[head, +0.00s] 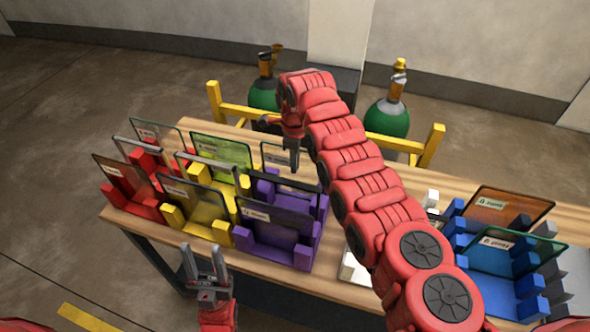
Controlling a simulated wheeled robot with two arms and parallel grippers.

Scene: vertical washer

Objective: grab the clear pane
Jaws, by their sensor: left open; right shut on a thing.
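A clear pane (273,156) with a pale label stands at the back of the purple rack (303,255), partly hidden by my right gripper. My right gripper (294,164) points down at this pane and is shut on its top edge. Whether the pane is lifted cannot be told. My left gripper (205,262) is open and empty, in front of the table's near edge, with its fingers pointing up. Another clear pane (160,132) stands at the back of the red rack (146,205).
A yellow rack (205,228) with tinted panes stands between the red and purple racks. A blue rack (482,270) holds an orange pane (500,210) and a greenish pane (500,256). Green gas cylinders (388,118) stand behind the wooden table (335,290). My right arm hides the table's middle.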

